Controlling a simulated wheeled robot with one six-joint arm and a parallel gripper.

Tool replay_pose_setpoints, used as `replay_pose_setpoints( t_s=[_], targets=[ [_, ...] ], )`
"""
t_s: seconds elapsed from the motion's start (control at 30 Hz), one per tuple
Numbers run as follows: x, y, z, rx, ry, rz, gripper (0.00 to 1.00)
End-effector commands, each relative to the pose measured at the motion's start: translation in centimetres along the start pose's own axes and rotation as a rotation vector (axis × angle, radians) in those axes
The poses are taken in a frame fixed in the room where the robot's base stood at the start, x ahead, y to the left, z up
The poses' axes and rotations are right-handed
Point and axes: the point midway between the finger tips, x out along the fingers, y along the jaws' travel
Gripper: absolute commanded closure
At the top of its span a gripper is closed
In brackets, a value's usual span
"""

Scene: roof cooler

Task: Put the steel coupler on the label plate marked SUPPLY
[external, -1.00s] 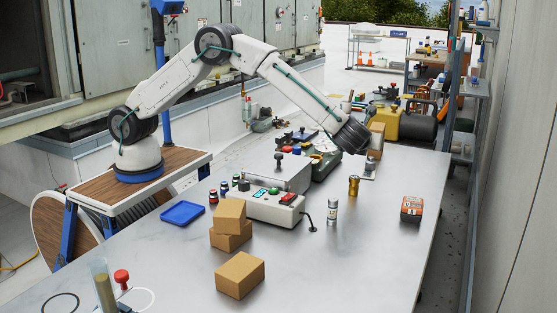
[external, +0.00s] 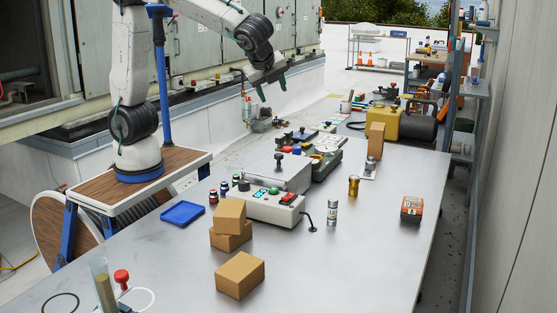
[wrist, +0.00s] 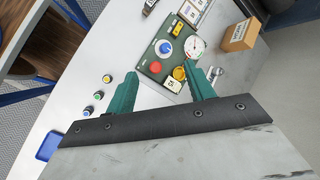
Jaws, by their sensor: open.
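A silver cylinder with a pale band (external: 332,212), which looks like the steel coupler, stands upright on the metal table in the external view. Small pale plates with markings (wrist: 191,11) show at the top of the wrist view. Their lettering is too small to read, so I cannot tell which one says SUPPLY. My gripper (external: 274,92) is open and empty, raised high behind the table, well away from the silver cylinder. Its two green fingers are spread apart in the wrist view (wrist: 164,93), over the far side of the table.
A brass fitting (external: 353,186) stands behind the cylinder. A grey control box (external: 272,206), cardboard boxes (external: 240,274), a blue tray (external: 182,213) and an orange-black box (external: 411,209) stand around. A green panel with knobs (wrist: 163,60) lies at the back. The front right of the table is clear.

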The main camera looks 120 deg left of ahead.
Motion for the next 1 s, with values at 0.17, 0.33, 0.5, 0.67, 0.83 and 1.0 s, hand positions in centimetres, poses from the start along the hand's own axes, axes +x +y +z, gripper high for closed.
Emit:
replay_pose_setpoints(
  t_s=[0.17, 0.33, 0.5, 0.67, 0.83, 1.0],
  targets=[
    [-2.6, 8.1, 5.0, -0.222, 0.13, 0.123, 0.47],
    [-3.5, 16.1, 8.4, -0.422, 0.239, 0.264, 0.47],
    [-3.5, 23.0, 10.5, -0.585, 0.319, 0.405, 0.47],
    [-3.1, 26.7, 11.2, -0.673, 0.358, 0.492, 0.47],
    [-3.0, 27.9, 11.4, -0.7, 0.368, 0.522, 0.47],
    [-3.0, 27.8, 11.4, -0.7, 0.368, 0.521, 0.47]
  ],
)
